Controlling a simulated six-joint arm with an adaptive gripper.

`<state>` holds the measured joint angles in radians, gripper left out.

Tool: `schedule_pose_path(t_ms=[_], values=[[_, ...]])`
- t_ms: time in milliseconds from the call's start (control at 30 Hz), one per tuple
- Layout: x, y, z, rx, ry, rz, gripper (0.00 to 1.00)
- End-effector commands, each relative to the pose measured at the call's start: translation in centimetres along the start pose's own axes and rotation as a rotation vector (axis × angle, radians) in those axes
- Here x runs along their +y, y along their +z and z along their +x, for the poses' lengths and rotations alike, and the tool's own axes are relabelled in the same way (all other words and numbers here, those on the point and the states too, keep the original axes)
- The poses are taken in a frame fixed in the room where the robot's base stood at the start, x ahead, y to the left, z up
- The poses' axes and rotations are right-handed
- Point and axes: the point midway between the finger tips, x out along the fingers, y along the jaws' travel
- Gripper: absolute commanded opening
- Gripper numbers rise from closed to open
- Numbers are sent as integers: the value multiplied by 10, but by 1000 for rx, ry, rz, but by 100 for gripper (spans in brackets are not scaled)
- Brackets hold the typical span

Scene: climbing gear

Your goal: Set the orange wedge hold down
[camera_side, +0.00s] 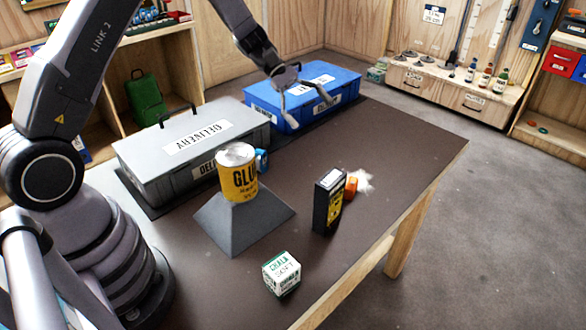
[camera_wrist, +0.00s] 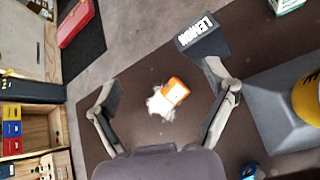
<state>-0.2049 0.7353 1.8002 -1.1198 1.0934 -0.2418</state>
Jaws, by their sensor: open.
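The orange wedge hold (camera_side: 351,186) rests on the dark table, partly hidden behind a black box in the side view. A white powdery patch (camera_side: 364,184) lies beside it. In the wrist view the orange wedge hold (camera_wrist: 175,91) shows whole, with the white patch touching its left side. My gripper (camera_side: 308,110) is open and empty, raised above the table near the blue case in the side view. In the wrist view my gripper (camera_wrist: 165,92) has its fingers spread wide, with the wedge between them in the picture but apart from them.
A black box (camera_side: 328,203) stands close to the wedge. A yellow glue can (camera_side: 237,178) sits on a grey pyramid block (camera_side: 228,222). A chalk box (camera_side: 282,274) is near the front. A grey case (camera_side: 190,150) and blue case (camera_side: 335,84) line the back. The table's right part is clear.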

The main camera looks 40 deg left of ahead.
Motion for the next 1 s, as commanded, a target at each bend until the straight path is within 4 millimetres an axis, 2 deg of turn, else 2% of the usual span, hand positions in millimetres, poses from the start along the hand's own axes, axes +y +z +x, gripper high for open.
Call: schedule_pose_path(t_ms=[33, 200, 300, 400, 533, 700, 833, 1000], values=[[-5, 32, -18, 44, -37, 107, 83], [-46, 109, -68, 201, -179, 442, 83], [-78, 144, -95, 305, -258, 634, 83], [-114, 171, -120, 419, -333, 820, 83], [-161, 193, -149, 577, -426, 1045, 83], [-208, 202, -175, 756, -522, 1262, 83], [-226, 202, -185, 839, -565, 1346, 83], [-233, 201, -188, 868, -583, 1376, 83]])
